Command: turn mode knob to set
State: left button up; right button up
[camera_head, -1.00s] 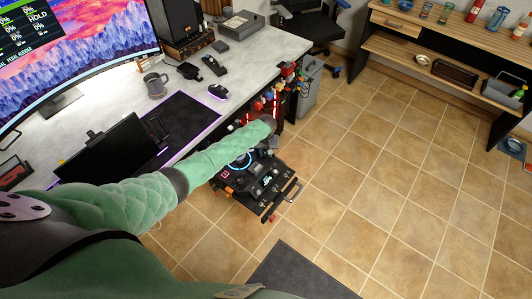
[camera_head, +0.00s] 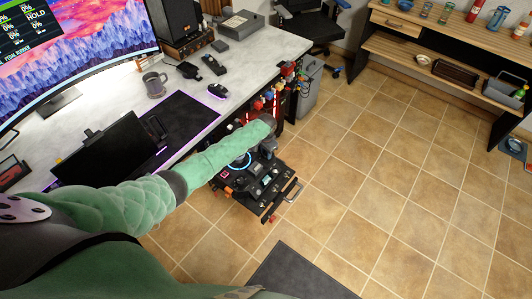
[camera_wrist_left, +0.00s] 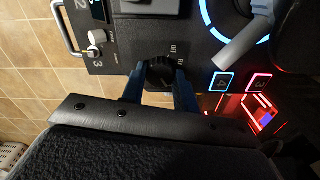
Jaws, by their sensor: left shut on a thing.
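The mode knob (camera_wrist_left: 158,72) is a black round knob on the dark control panel (camera_wrist_left: 112,55), seen in the left wrist view. White lettering, with "OFF" legible, is printed beside it. My left gripper (camera_wrist_left: 160,88) has its two blue fingers on either side of the knob and is shut on it. In the head view the panel (camera_head: 262,192) sticks out below the desk, and my left arm reaches over it. The left gripper's fingers and the knob are hidden or too small to tell there. My right gripper is not in view.
A silver handle (camera_wrist_left: 66,30) stands at the panel's edge, with a white knob (camera_wrist_left: 96,37) near it. Lit square buttons 4 (camera_wrist_left: 221,82) and 3 (camera_wrist_left: 259,82) lie right of the fingers. The desk (camera_head: 235,68) stands behind; the tiled floor (camera_head: 370,170) is clear at right.

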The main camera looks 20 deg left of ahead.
pick_arm(q)
jog(key=shift+m, duration=0.3)
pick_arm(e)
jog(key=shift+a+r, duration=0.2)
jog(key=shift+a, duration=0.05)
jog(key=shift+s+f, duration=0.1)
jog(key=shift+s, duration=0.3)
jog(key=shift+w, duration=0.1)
pick_arm(q)
jog(key=o, duration=1)
jog(key=shift+r, duration=0.35)
notch_tip(320, 180, up, 6)
jog(key=shift+f+b, duration=0.15)
jog(key=shift+b, duration=0.85)
jog(key=shift+r, duration=0.75)
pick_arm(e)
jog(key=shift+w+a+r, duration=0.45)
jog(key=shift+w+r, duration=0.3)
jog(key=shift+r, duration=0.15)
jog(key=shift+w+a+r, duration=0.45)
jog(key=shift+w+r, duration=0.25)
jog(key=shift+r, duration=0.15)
